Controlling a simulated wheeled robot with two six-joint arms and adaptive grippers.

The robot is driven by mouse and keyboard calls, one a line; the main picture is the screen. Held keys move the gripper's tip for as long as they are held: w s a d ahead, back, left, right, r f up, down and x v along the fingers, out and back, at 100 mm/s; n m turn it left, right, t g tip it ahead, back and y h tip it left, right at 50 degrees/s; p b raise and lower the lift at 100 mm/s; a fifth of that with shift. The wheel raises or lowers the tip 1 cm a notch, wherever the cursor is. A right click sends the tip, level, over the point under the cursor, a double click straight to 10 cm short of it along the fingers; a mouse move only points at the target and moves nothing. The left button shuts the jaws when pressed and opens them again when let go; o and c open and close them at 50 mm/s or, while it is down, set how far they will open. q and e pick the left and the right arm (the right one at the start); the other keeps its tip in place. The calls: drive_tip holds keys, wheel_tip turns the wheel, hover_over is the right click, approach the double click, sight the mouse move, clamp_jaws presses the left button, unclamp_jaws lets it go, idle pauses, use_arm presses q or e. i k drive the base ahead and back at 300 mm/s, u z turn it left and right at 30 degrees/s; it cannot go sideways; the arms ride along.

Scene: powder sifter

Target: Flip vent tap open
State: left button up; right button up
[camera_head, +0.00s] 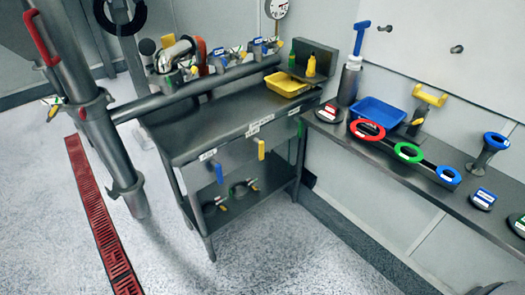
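No label that I can read marks the vent tap, so I cannot tell which fitting it is. Several small valves with blue-and-white tags, such as one valve (258,46), sit along a grey horizontal pipe (222,80) at the back of the steel table. A long red lever (41,38) is on the thick grey pipe (92,115) at the left. A yellow handle (261,149) hangs at the table's front edge. Small coloured-handled fittings (243,187) show by the lower shelf. Neither of my grippers can be made out.
The steel table (215,135) bears a yellow tray (287,85). A right-hand bench (440,200) holds a blue tray (379,113) and red, green and blue rings. A red floor grate (98,215) runs along the left. The floor (300,260) in front is clear.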

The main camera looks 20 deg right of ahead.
sight(261, 143)
drive_tip(key=u, duration=0.35)
drive_tip(key=k, duration=0.9)
drive_tip(key=u, duration=0.65)
drive_tip(key=k, duration=0.45)
drive_tip(key=z, duration=0.75)
drive_tip(key=i, duration=1.65)
drive_tip(key=u, duration=0.45)
